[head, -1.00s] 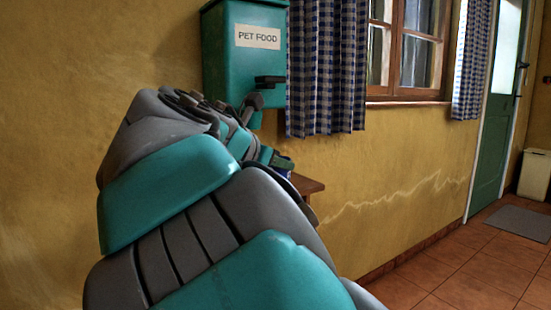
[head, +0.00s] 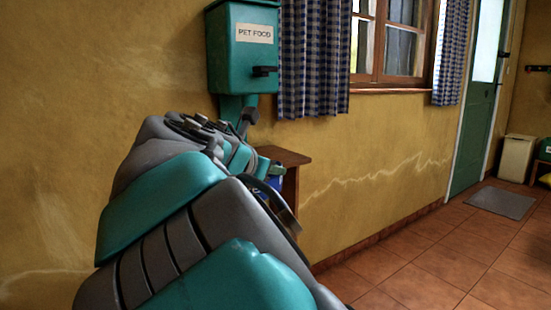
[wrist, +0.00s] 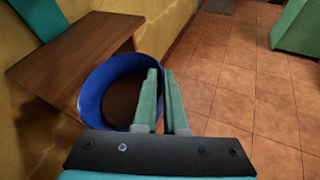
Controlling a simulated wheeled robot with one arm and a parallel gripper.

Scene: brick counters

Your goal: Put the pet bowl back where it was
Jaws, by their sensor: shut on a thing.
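The pet bowl is a blue round bowl (wrist: 88,97) with a brown inside, seen from above in the wrist view. My gripper (wrist: 164,76) has its green fingers shut on the bowl's right rim. The bowl overlaps the right end of a wooden table (wrist: 75,48) in that view; I cannot tell whether it touches it. In the head view a small blue part of the bowl (head: 275,183) shows beside the table (head: 286,155), with my arm hiding the rest and the gripper.
A teal pet food dispenser (head: 243,60) hangs on the yellow wall above the table. A checked curtain (head: 314,60) hangs beside it. The tiled floor (head: 420,250) is open at right. A grey mat (head: 502,202) lies before the green door (head: 480,120), with a bin (head: 516,157) beyond.

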